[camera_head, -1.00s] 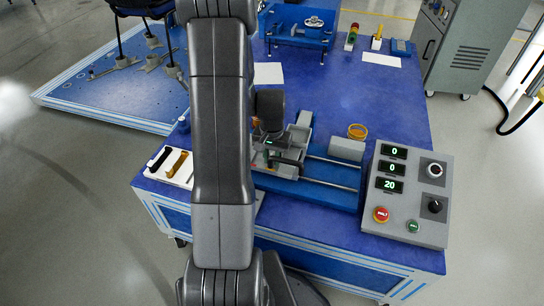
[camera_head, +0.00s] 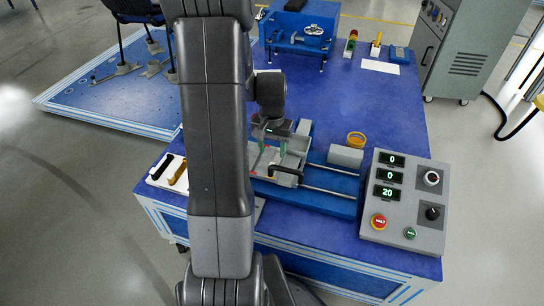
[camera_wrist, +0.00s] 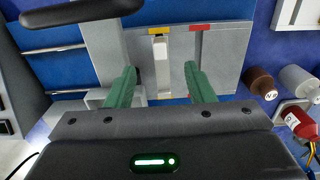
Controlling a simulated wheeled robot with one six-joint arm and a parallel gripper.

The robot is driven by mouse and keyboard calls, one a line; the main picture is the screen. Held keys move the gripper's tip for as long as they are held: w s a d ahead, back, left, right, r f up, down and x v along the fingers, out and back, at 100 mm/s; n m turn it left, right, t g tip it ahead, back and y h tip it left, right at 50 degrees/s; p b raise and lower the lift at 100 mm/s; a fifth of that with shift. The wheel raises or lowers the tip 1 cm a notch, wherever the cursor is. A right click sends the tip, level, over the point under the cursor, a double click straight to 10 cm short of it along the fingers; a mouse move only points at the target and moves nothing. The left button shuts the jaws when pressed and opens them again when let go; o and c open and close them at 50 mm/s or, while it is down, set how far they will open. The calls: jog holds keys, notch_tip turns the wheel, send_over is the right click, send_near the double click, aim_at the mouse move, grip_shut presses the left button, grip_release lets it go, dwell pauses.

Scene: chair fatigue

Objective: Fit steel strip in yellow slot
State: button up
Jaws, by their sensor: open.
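A grey metal fixture (camera_wrist: 223,70) lies below my gripper in the wrist view. It carries a yellow mark (camera_wrist: 159,30) and a red mark (camera_wrist: 201,28), each at the end of a narrow slot line. A pale, narrow strip-like piece (camera_wrist: 161,62) lies along the yellow-marked line; I cannot tell how deep it sits. My gripper (camera_wrist: 160,80) is open, its green fingers apart on either side of that line, and nothing is gripped. In the head view my gripper (camera_head: 271,153) hangs over the fixture, partly behind my arm.
A black handle (camera_head: 286,173) stands at the fixture's front. Rails (camera_head: 330,190) and a grey block (camera_head: 345,156) lie to its right. A control box (camera_head: 405,205) stands at the table's right. A white tray (camera_head: 165,173) with dark and yellow pieces is at left.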

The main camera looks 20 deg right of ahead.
notch_tip(320, 180, up, 5)
jog(key=shift+r+p, duration=0.2)
jog(key=shift+p, duration=0.3)
